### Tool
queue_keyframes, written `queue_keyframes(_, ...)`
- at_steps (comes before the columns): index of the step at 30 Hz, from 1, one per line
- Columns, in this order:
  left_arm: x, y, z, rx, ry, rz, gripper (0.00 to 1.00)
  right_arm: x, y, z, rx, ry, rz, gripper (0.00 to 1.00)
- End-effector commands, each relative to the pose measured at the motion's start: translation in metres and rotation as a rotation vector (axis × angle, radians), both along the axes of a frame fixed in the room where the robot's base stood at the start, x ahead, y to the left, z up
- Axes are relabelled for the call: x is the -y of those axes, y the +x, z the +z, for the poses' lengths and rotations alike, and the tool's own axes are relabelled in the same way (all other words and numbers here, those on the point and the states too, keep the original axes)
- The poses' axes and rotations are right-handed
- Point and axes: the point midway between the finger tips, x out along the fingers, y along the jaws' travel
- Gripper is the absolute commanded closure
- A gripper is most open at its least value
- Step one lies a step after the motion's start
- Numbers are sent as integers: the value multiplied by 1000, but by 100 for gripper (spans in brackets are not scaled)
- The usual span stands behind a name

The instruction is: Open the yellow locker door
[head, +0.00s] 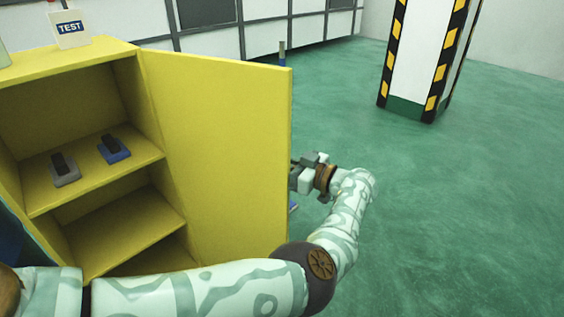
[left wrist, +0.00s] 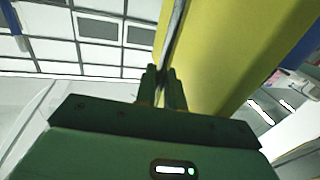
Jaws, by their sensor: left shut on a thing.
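The yellow locker (head: 82,48) stands at the left in the head view, with its shelves exposed. Its yellow door (head: 215,150) stands wide open, swung out to the right of the opening. My left arm reaches across in front of the locker, and my left gripper (head: 296,176) is at the door's free edge, its fingertips partly hidden behind the door. In the left wrist view the gripper (left wrist: 163,80) is shut on a narrow grey bar (left wrist: 174,30) that runs along the door (left wrist: 225,50), seemingly its handle. My right gripper is not in view.
Two small dark-topped items, one on a grey base (head: 65,172) and one on a blue base (head: 114,150), sit on the upper shelf. A striped pillar (head: 425,55) stands at the back right. The green floor (head: 470,200) is clear.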

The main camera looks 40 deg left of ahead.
Motion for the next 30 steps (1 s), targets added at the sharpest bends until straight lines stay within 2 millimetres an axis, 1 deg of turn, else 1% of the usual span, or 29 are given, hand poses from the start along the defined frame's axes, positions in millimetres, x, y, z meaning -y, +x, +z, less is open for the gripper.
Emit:
queue_keyframes(7, -1, 0, 1, 2, -2, 3, 100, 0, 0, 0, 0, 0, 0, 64)
queue_keyframes(8, -1, 0, 1, 2, -2, 3, 87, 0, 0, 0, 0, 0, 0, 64)
queue_keyframes(9, -1, 0, 1, 2, -2, 3, 76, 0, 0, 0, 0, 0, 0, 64)
queue_keyframes(10, -1, 0, 1, 2, -2, 3, 72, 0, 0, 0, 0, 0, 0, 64)
queue_keyframes(17, 0, 0, 0, 1, -2, 1, 72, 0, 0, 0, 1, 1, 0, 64)
queue_keyframes(20, 3, 0, 0, 2, -2, 0, 72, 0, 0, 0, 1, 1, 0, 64)
queue_keyframes(23, 14, 2, 1, 2, -2, -3, 72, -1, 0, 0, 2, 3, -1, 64)
queue_keyframes(25, 28, 3, 1, 2, -2, -4, 72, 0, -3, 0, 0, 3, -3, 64)
queue_keyframes(26, 35, 4, 0, 2, -1, -5, 72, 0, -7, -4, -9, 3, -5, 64)
queue_keyframes(27, 46, 5, -1, 1, -2, -5, 72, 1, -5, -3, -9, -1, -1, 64)
queue_keyframes(29, 63, 7, -3, 0, -1, -6, 72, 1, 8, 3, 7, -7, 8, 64)
queue_keyframes(30, 75, 8, -4, 0, 0, -6, 72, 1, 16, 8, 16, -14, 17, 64)
